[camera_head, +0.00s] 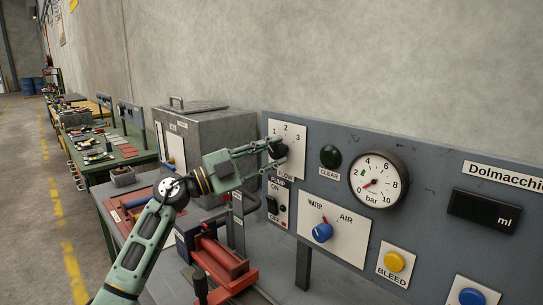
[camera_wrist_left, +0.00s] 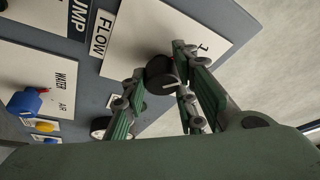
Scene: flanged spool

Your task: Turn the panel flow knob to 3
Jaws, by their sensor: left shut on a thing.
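The black flow knob (camera_head: 279,148) sits on a white plate (camera_head: 297,137) marked 1, 2 and 3 on the grey panel, with a FLOW label below it. My left gripper (camera_head: 274,152) reaches it from the left and is shut on the knob. In the left wrist view the knob (camera_wrist_left: 161,74) sits between the green fingers (camera_wrist_left: 160,88), with a pale mark on its face. I cannot tell which number the knob points to. My right gripper is not in view.
The panel also holds the pump switch (camera_head: 271,205), the blue water/air knob (camera_head: 322,232), the green clear button (camera_head: 330,156), a bar gauge (camera_head: 378,178) and the yellow bleed button (camera_head: 395,263). A grey metal box (camera_head: 205,135) and a red vise-like tool (camera_head: 222,262) stand close to my left arm.

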